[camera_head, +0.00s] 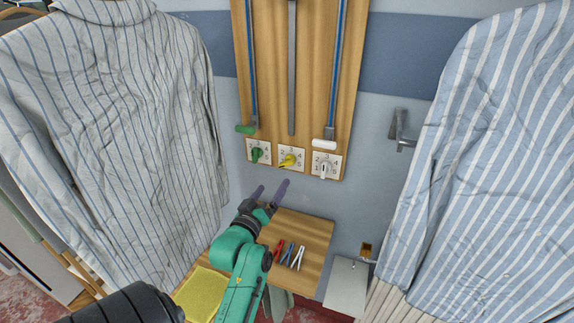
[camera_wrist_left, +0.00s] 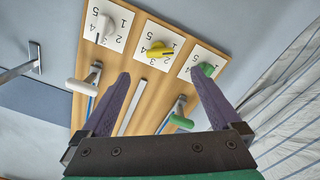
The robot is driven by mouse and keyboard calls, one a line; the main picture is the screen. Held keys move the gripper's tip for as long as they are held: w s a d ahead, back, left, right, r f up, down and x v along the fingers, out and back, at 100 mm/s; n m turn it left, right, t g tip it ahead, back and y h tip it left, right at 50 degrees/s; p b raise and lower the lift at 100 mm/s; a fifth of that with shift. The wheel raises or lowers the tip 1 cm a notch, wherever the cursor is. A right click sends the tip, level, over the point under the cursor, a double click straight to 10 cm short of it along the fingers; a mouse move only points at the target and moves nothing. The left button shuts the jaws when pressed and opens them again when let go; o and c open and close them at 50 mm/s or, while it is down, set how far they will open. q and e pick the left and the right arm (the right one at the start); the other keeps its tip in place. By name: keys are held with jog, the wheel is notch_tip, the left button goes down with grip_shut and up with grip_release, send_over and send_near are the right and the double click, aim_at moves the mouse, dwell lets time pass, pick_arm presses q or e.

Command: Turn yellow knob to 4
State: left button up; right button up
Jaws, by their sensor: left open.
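The yellow knob (camera_head: 288,161) sits on the middle numbered white plate of the wooden panel. Its narrow end slants to the lower left in the head view, seemingly near the 1. In the left wrist view the yellow knob (camera_wrist_left: 158,50) shows upside down, just beyond the gap between my fingers. My left gripper (camera_head: 270,189) is open and empty, with purple fingers. It is below the knob in the head view and apart from it. My left gripper (camera_wrist_left: 160,74) points toward the panel in the wrist view. My right gripper is out of view.
A green knob (camera_head: 257,154) and a white knob (camera_head: 325,169) flank the yellow one. Above them are green (camera_head: 246,129) and white (camera_head: 324,143) lever handles. A wooden shelf (camera_head: 316,232) below holds several clothespins (camera_head: 289,253). Striped shirts hang on both sides.

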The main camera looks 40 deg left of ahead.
aim_at(286, 166)
pick_arm(q)
jog(key=p+x, duration=0.2)
jog(key=x, duration=1)
jog(key=shift+w+a, duration=0.1)
jog(key=shift+w, duration=0.05)
jog(key=c, duration=1.4)
jog(key=shift+o, duration=0.2)
